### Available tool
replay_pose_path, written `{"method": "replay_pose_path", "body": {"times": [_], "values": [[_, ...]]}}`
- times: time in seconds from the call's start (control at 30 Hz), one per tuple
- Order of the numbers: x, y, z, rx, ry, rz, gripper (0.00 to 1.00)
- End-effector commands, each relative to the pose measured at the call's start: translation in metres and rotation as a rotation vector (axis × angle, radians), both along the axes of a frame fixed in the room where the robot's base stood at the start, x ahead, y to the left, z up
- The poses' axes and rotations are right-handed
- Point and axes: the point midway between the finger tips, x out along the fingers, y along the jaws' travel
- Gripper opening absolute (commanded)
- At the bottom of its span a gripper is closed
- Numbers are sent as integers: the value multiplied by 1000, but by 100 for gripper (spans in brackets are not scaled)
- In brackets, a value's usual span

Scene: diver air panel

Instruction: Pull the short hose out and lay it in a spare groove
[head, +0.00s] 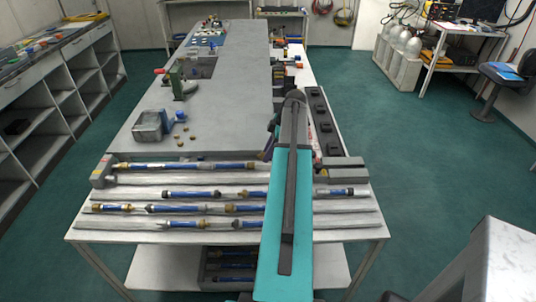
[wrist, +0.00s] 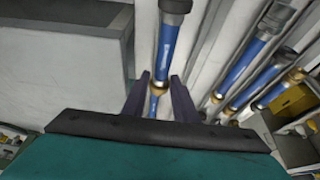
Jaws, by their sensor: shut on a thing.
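My gripper (wrist: 159,88) is shut on a blue hose (wrist: 166,50) at its brass fitting, in the wrist view. The hose has a dark end at the top; its lower part is hidden behind my wrist, so I cannot tell its full length. In the head view my gripper (head: 267,152) is by the back row of the rack, partly behind my arm. A blue hose line (head: 180,166) with brass fittings lies along that row. The grooved rack (head: 90,222) holds several more blue hoses in the rows in front.
A grey end block (head: 103,171) stands at the left of the back row and another (head: 340,170) at the right. A grey box (wrist: 70,62) is close left of my gripper in the wrist view.

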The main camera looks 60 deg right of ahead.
Motion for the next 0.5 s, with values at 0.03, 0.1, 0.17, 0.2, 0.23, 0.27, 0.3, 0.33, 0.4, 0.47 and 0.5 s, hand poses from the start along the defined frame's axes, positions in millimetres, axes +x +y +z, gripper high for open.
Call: {"method": "replay_pose_path", "body": {"times": [0.03,0.1,0.17,0.2,0.23,0.27,0.3,0.33,0.4,0.47,0.5], "values": [[0,0,5,-1,-1,0,0],[0,0,7,-1,-1,0,0],[0,0,8,-1,-1,0,0],[0,0,9,-1,-1,0,0],[0,0,9,-1,-1,0,0],[0,0,9,-1,-1,0,0],[0,0,8,-1,-1,0,0],[0,0,8,-1,-1,0,0],[0,0,8,-1,-1,0,0],[0,0,8,-1,-1,0,0],[0,0,8,-1,-1,0,0]]}}
